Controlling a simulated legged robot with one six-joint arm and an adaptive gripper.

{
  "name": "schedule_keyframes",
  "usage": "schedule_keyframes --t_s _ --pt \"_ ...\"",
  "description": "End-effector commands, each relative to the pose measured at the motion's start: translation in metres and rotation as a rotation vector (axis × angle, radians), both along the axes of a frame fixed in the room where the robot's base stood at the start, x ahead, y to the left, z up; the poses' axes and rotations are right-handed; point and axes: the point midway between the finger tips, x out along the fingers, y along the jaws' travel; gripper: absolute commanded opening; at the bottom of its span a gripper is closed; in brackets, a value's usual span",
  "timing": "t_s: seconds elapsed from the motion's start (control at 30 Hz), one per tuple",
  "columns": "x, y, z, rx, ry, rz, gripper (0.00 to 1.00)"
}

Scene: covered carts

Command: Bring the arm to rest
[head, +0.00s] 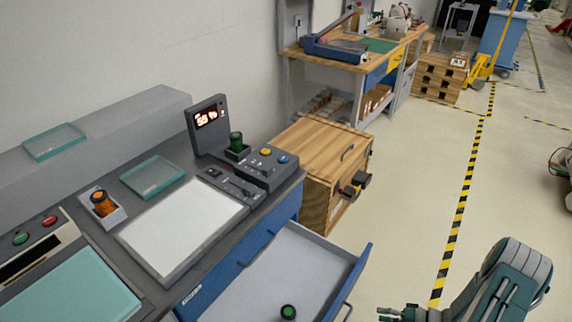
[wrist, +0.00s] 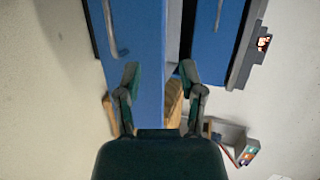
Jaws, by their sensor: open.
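My arm (head: 505,285) is at the lower right of the head view, over the floor and to the right of the open drawer (head: 352,275). My gripper (head: 395,314) is at the bottom edge there, partly cut off. In the wrist view my gripper (wrist: 160,70) is open, with its two fingers apart and nothing held between them. A blue drawer front (wrist: 140,40) shows beyond the fingers. I cannot tell the exact gap between fingers and drawer.
A wooden cabinet (head: 325,155) stands beyond the drawer. The open drawer holds a green-topped object (head: 288,312). The counter bears a scale with a white plate (head: 183,225) and a display (head: 207,117). A striped floor line (head: 460,210) crosses clear floor at right.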

Motion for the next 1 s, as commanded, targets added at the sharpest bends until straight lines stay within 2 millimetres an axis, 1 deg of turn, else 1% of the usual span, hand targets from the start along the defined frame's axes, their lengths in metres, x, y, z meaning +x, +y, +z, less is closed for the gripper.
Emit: schedule_keyframes --t_s 0.03,0.2,0.5,0.77,1.0 --pt "0.007 0.0 0.017 -0.025 0.008 0.034 0.51" --pt "0.022 0.005 0.066 -0.098 0.051 0.131 0.51" --pt "0.038 0.025 0.151 -0.26 0.117 0.269 0.51" --pt "0.038 0.049 0.22 -0.423 0.155 0.351 0.51" --pt "0.029 0.075 0.278 -0.584 0.168 0.393 0.51"
